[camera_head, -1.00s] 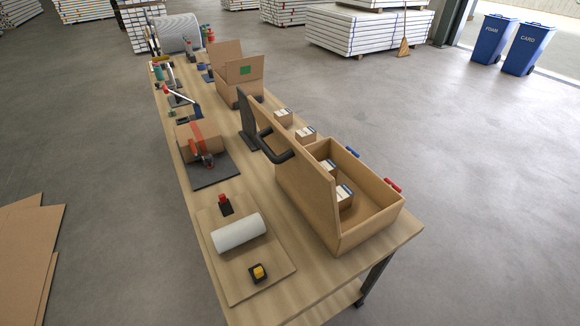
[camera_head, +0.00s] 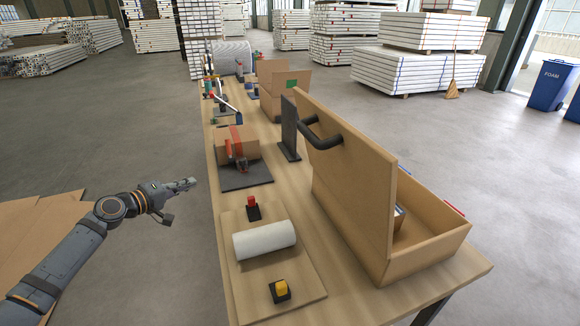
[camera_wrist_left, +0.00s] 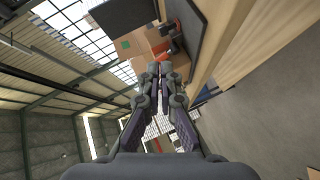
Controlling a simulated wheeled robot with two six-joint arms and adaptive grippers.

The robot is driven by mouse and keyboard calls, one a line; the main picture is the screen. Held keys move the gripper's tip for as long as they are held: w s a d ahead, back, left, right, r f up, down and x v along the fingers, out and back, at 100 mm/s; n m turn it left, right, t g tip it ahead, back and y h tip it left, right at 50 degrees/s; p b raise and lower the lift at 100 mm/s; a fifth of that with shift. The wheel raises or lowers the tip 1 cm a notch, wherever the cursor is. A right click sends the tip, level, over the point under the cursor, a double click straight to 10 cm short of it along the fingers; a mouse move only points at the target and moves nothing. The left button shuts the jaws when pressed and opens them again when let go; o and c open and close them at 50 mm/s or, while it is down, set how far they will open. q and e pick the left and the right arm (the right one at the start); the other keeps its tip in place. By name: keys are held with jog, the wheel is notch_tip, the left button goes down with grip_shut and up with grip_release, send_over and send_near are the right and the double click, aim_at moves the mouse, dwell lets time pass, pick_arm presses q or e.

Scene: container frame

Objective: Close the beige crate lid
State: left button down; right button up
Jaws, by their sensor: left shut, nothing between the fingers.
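The beige crate (camera_head: 440,245) stands on the near right end of the workbench. Its beige lid (camera_head: 350,180) is raised upright on the crate's left side and hides much of the inside. A dark curved handle (camera_head: 322,134) is fixed to the lid's upper left part. My left gripper (camera_head: 190,183) is shut and empty, out over the floor to the left of the bench, well apart from the lid. Its closed fingers also show in the left wrist view (camera_wrist_left: 159,70). My right gripper is not in view.
A white roll (camera_head: 264,239) lies on a board at the bench's near left, between a red-topped item (camera_head: 253,207) and a yellow-topped one (camera_head: 280,289). A taped carton (camera_head: 237,145) sits on a dark mat. An open carton (camera_head: 283,90) stands farther back.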

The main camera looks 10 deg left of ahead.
pick_arm(q)
jog(key=s+d+r+m+h+b, duration=0.15)
jog(key=d+r+h, duration=0.25)
jog(key=d+r, duration=0.4)
pick_arm(e)
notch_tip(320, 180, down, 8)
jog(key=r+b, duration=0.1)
jog(key=b, duration=0.3)
pick_arm(q)
jog(key=m+g+h+p, duration=0.2)
jog(key=g+h+p, duration=0.4)
jog(key=p, duration=0.5)
send_near(304, 134)
jog(key=shift+t+h, duration=0.3)
jog(key=shift+t, duration=0.2)
jog(key=p+x, duration=0.1)
jog(key=x, duration=0.1)
jog(key=p+x, duration=0.3)
jog(key=x, duration=0.1)
jog(key=shift+s+d+f+p, duration=0.1)
jog(key=shift+s+f+p, duration=0.05)
jog(key=shift+f+p, duration=0.2)
jog(key=shift+w+d, duration=0.25)
jog(key=shift+d, duration=0.15)
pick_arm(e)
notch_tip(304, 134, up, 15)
pick_arm(q)
jog(key=shift+f, duration=0.1)
